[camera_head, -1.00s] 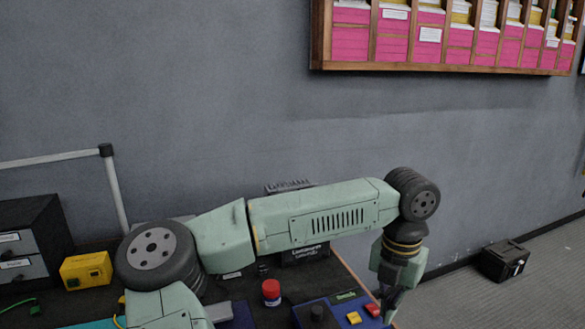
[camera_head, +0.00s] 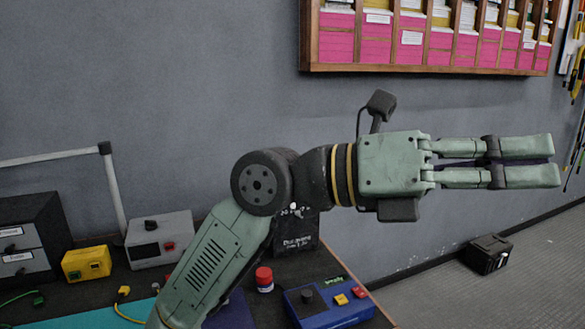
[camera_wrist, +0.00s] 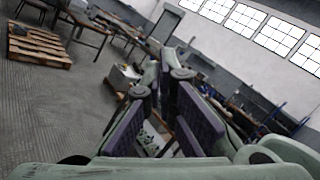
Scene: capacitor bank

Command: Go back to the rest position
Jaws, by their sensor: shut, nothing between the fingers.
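My gripper (camera_head: 545,161) is stretched out level to the right in the head view, in front of the grey wall and above the height of the table. Its green fingers lie side by side, shut and empty. In the wrist view the fingers (camera_wrist: 166,75) with their purple pads point away into the room, with nothing between them. My arm rises from the table's front and bends at the elbow towards the right. It hides part of the table.
On the table (camera_head: 90,302) stand a blue control box (camera_head: 330,301), a red-capped jar (camera_head: 264,279), a yellow box (camera_head: 86,263), a grey box (camera_head: 160,238) and a drawer unit (camera_head: 30,238). A shelf (camera_head: 430,68) hangs above my gripper. The floor at right is mostly clear.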

